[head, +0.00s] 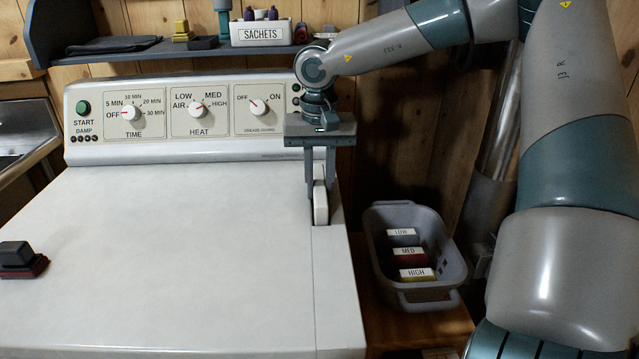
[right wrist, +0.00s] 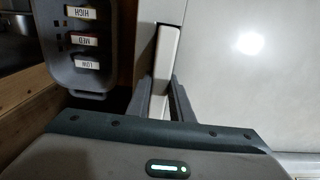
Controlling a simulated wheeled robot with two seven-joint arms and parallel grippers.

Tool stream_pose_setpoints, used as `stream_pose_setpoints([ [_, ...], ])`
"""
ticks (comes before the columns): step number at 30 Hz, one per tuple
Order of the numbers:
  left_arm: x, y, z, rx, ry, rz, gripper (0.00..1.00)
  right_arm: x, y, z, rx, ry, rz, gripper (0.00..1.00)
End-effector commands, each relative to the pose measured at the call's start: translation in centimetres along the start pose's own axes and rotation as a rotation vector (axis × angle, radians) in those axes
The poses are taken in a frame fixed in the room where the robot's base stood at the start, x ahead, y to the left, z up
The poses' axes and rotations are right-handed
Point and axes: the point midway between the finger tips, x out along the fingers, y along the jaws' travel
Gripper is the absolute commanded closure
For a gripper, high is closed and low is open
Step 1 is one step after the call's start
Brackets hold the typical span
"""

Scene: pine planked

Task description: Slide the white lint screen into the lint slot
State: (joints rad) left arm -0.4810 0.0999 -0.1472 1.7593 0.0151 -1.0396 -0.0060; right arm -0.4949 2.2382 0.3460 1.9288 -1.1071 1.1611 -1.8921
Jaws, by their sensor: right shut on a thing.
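The white lint screen (head: 321,207) is a narrow white piece at the right side of the dryer top, just in front of the control panel. My right gripper (head: 320,189) points down from above and is shut on it, a finger on either side. The screen stands at the dark lint slot (head: 316,172); how deep it sits in the slot I cannot tell. In the right wrist view the screen (right wrist: 164,58) runs between the two fingers (right wrist: 163,98). My left gripper is not in view.
A grey basket (head: 455,262) with LOW, MED and HIGH blocks stands right of the dryer, below its top. A dark red-and-black block (head: 22,262) lies at the dryer top's left edge. A shelf (head: 130,54) with a SACHETS box (head: 261,33) hangs behind. The dryer's middle top is clear.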

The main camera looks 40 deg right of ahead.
Motion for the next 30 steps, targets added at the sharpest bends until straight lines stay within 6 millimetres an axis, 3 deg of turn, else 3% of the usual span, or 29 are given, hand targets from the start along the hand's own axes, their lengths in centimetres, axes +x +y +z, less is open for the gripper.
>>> stream_pose_setpoints([
  [1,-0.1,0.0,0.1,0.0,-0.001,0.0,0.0,0.1,0.0,0.0,0.0,0.0,0.0,1.0],
  [2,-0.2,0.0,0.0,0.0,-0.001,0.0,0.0,0.0,0.0,0.0,0.0,0.0,0.0,0.73],
  [4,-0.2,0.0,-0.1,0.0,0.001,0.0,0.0,0.0,0.0,0.0,0.0,0.0,0.0,0.58],
  [19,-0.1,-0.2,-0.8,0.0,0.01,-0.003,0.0,-0.8,0.0,-0.1,0.001,0.001,0.0,0.58],
  [25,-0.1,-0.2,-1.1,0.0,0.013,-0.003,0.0,-3.2,0.0,0.0,0.001,0.003,-0.002,0.58],
  [30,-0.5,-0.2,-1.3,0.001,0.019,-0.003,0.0,-6.3,-0.1,-0.1,0.001,0.004,-0.003,0.58],
])
